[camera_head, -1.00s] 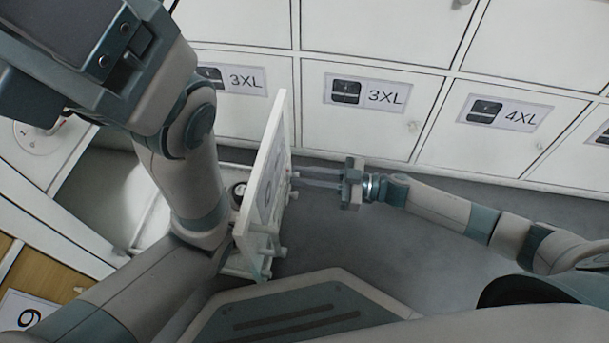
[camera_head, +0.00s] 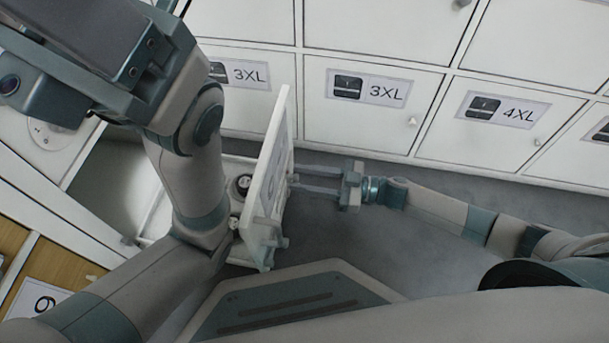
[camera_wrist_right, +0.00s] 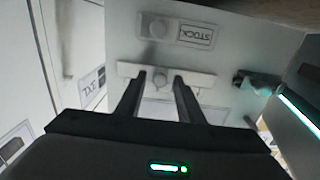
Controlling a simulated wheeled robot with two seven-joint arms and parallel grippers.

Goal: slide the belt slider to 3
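A white upright panel (camera_head: 268,185) stands at the front of an open compartment in the head view. My right gripper (camera_head: 293,181) reaches it from the right, its two fingers apart and their tips close to its face. In the right wrist view the fingers (camera_wrist_right: 160,78) are open on either side of a small pale knob (camera_wrist_right: 160,82) on a white horizontal bar (camera_wrist_right: 200,80). I cannot tell whether they touch the knob. No scale number or 3 mark is readable there. My left gripper's body (camera_head: 110,60) fills the upper left; its fingers are not visible.
White lockers labelled 3XL (camera_head: 365,88) and 4XL (camera_head: 500,110) stand behind. Grey floor (camera_head: 400,245) is free below my right arm.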

